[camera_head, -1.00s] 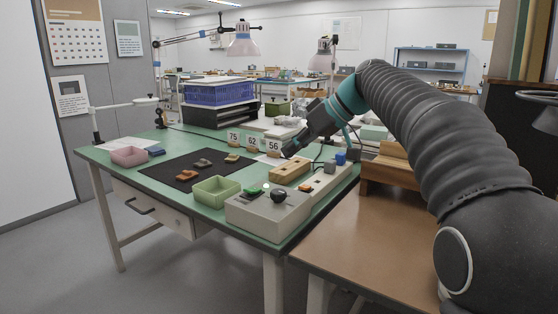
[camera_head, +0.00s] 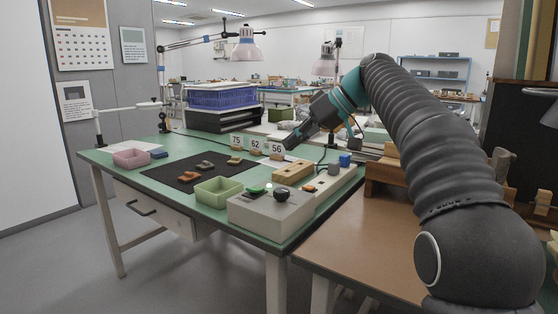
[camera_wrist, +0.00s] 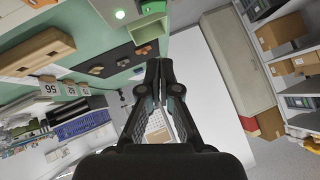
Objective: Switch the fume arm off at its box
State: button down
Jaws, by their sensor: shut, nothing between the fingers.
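A grey control box (camera_head: 268,214) stands at the near right corner of the green bench. My gripper (camera_head: 289,144) is shut and empty, in the air above the bench, beyond and above the box, near the number cards. In the wrist view its fingertips (camera_wrist: 160,66) meet and touch nothing. I cannot tell which part in view is the fume arm.
A pale strip (camera_head: 322,190) with an orange switch and grey and blue pieces lies right of a wooden block (camera_head: 292,171). A green tray (camera_head: 218,190) is left of the box. A black mat (camera_head: 190,172) holds several sherds. A brown table (camera_head: 345,245) stands close on the right.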

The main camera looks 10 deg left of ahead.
jog(key=b, duration=0.2)
send_over(255, 189)
jog(key=d, duration=0.2)
jog(key=f, duration=0.6)
jog(key=shift+w+d+f, duration=0.1)
jog(key=shift+w+f, duration=0.05)
jog(key=shift+w, duration=0.2)
jog(key=shift+s+f, duration=0.2)
jog(key=shift+f, duration=0.35)
jog(key=shift+s+f, duration=0.15)
jog(key=shift+f, duration=0.35)
jog(key=shift+s+a+f+b, duration=0.15)
jog(key=shift+f+b, duration=0.1)
jog(key=shift+f, duration=0.15)
jog(key=shift+s+a+f+b, duration=0.1)
jog(key=shift+f+b, duration=0.1)
jog(key=shift+f, duration=0.15)
